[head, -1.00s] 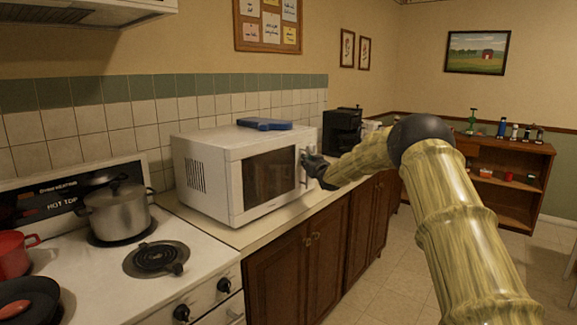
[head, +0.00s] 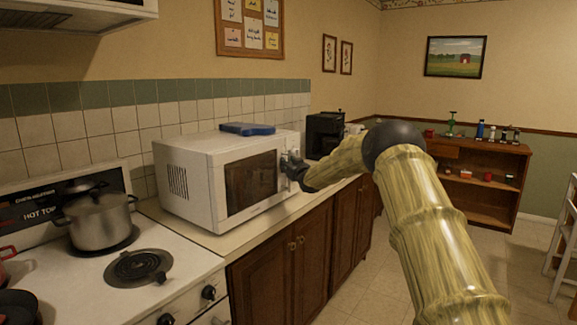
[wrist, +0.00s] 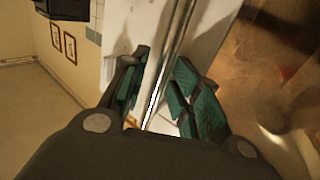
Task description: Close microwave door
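The white microwave (head: 190,185) stands on the counter with its dark-windowed door (head: 250,180) facing front. In the head view the door looks flush or nearly flush with the body; a small gap cannot be ruled out. My dark gripper (head: 290,168) is at the handle on the door's right side, partly hiding it. In the wrist view the metal handle (wrist: 176,40) runs between the two green-padded fingers of my gripper (wrist: 160,95). The fingers are spread around the bar, with a visible gap on the left side.
A blue object (head: 247,129) lies on top of the microwave. A black coffee machine (head: 324,134) stands behind it on the counter (head: 225,238). The stove (head: 165,290) with a steel pot (head: 100,220) is at the left. Open floor lies to the right.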

